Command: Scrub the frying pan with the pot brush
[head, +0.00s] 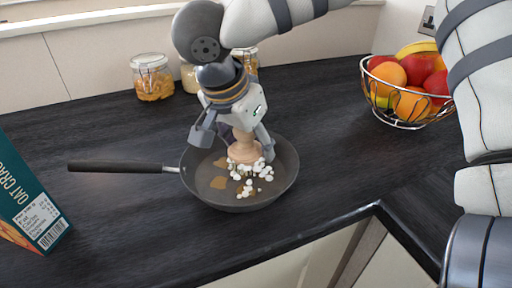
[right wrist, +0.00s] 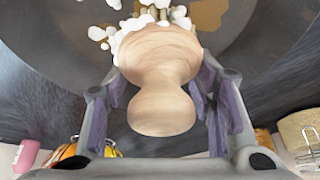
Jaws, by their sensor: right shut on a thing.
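The frying pan (head: 205,201) sits on the dark counter with its long black handle (head: 115,167) pointing left. Brown stains (head: 219,183) show on its inside. My right gripper (head: 236,143) is above the pan and shut on the pot brush, whose pale wooden knob (head: 243,150) is between the fingers. In the right wrist view the knob (right wrist: 162,88) also shows between the fingers. White foam (head: 265,171) lies around the brush's lower end inside the pan and partly hides the bristles. Brown stain also shows beside the foam in the right wrist view. My left gripper is not in view.
A wire bowl of fruit (head: 408,110) stands at the back right. Glass jars (head: 152,79) stand along the back wall. A teal oat box (head: 27,193) stands at the left. The counter's front edge and inner corner (head: 376,205) lie near the pan.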

